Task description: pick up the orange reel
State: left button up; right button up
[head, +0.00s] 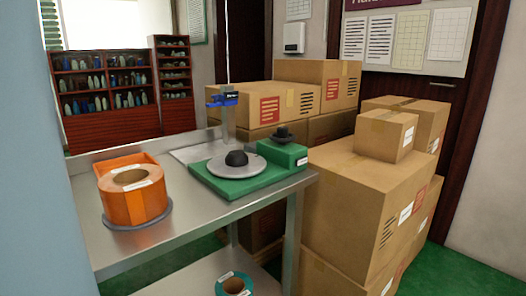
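The orange reel (135,196) stands upright on a dark grey round base on the left part of the steel table (205,218). It is a thick ring with a brown core opening at the top and a white label. An orange flap rises behind it. Neither of my grippers shows in the head view, so nothing of mine is seen touching the reel.
A green machine (246,180) with a grey disc and black knob stands right of the reel. A blue-topped post (224,100) rises behind. Stacked cartons (370,195) block the right side. A teal reel (234,285) sits on the lower shelf (190,284). The table's front is clear.

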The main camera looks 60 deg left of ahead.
aim_at(134, 195)
jog(key=u, duration=0.45)
jog(key=j+u, duration=0.1)
jog(key=u, duration=0.3)
jog(key=j+u, duration=0.1)
jog(key=u, duration=0.35)
jog(key=k+j+u, duration=0.1)
jog(key=u, duration=0.75)
jog(key=j+u, duration=0.15)
jog(key=u, duration=0.25)
jog(key=i+l, duration=0.05)
